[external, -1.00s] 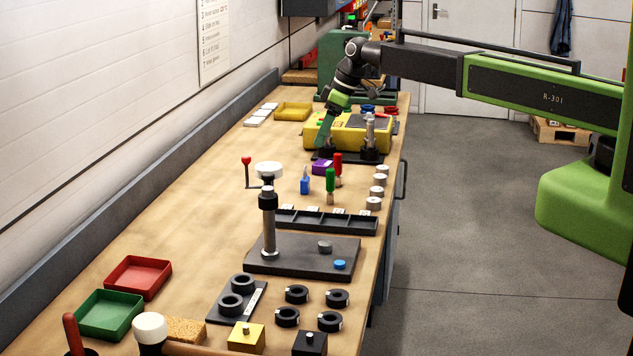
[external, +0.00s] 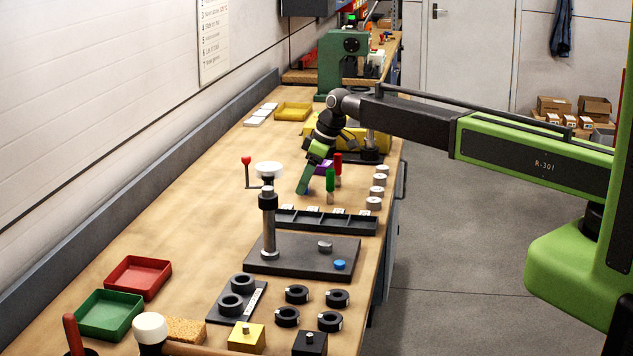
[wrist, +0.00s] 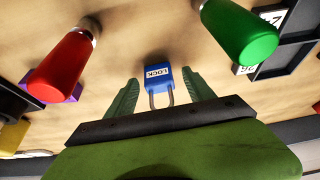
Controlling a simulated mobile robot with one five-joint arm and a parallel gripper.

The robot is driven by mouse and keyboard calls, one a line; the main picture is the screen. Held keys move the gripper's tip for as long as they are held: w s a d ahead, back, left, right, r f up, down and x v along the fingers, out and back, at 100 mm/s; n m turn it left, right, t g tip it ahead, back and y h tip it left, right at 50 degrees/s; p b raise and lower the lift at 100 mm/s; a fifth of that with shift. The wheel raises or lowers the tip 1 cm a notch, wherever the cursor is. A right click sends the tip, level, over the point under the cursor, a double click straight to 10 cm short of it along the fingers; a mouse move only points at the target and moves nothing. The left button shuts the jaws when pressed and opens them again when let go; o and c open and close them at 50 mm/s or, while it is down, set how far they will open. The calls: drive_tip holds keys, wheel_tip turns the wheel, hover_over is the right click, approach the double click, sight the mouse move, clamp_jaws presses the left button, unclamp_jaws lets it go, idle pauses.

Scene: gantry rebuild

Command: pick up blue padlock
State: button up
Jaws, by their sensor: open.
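The blue padlock (wrist: 158,75), with a white LOCK label and a metal shackle, lies ahead of my gripper (wrist: 162,82) in the wrist view. Its shackle points toward the gripper, and the two green fingers stand apart on either side of it. The jaws are open and empty. In the external view my gripper (external: 304,184) reaches down at the padlock's place and hides it. I cannot tell whether the fingers touch the padlock.
A red-handled tool (external: 338,163) and a green-handled tool (external: 330,181) stand close to the right of my gripper. A purple block (external: 322,168) is just behind. A black divided tray (external: 326,222) lies in front. The bench to the left is clear.

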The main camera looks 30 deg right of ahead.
drive_tip(key=shift+f, duration=0.1)
drive_tip(key=shift+c, duration=0.4)
clamp_jaws()
drive_tip(key=shift+p, duration=0.3)
wheel_tip(320, 180, up, 10)
drive_tip(key=p, duration=1)
